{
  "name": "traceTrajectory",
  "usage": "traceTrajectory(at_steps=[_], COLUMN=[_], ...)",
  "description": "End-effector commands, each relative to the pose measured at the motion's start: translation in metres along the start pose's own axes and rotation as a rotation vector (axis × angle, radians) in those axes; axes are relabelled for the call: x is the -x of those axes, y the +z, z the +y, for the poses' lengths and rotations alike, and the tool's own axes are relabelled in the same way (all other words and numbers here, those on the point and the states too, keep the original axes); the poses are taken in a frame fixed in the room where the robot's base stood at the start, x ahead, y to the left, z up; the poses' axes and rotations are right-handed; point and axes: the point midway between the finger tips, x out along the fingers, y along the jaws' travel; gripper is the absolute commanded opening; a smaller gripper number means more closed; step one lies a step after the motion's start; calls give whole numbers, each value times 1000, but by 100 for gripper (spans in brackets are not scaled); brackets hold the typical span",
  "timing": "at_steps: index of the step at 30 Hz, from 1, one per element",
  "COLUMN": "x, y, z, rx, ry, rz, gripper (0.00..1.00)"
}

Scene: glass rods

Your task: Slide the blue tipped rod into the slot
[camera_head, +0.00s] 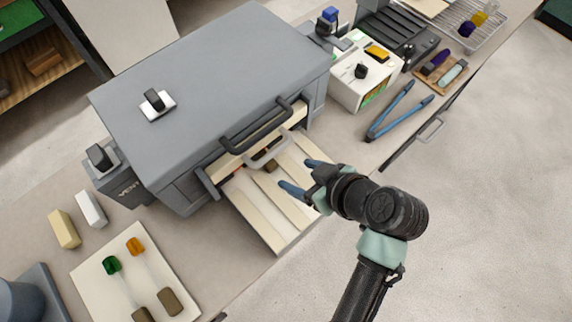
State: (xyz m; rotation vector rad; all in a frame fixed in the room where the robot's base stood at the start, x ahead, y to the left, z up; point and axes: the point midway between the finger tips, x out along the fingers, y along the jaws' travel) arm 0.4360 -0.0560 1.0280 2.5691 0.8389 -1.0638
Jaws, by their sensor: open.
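A small blue block-like tip (330,14) shows at the back, just right of the grey box's far corner; most of what it belongs to is hidden, so I cannot tell surely that it is the blue tipped rod. The grey box (210,85) has an open front mouth (262,140) with a pale slatted shelf (270,210) reaching out of it; I cannot make out which opening is the slot. My gripper (301,176) is open and empty, its blue fingers over the right part of the shelf, pointing towards the mouth.
A dark handle (262,127) spans the mouth. A pad (85,273) with green and orange tipped rods lies lower left. Blue tongs (392,115), a white control box (355,85), a purple-tipped piece (437,61) and a wire rack (487,38) stand right. Floor is clear at right.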

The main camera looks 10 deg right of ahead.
Motion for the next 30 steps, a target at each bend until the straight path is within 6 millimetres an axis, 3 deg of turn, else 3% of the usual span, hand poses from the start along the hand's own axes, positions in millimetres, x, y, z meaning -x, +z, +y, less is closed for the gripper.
traceTrajectory(at_steps=[15,21,30], x=[-94,-110,-113], y=[0,0,0], z=[0,0,0], rx=[1,1,1], ry=[-1,0,1], rz=[-2,-1,0], gripper=[70,70,70])
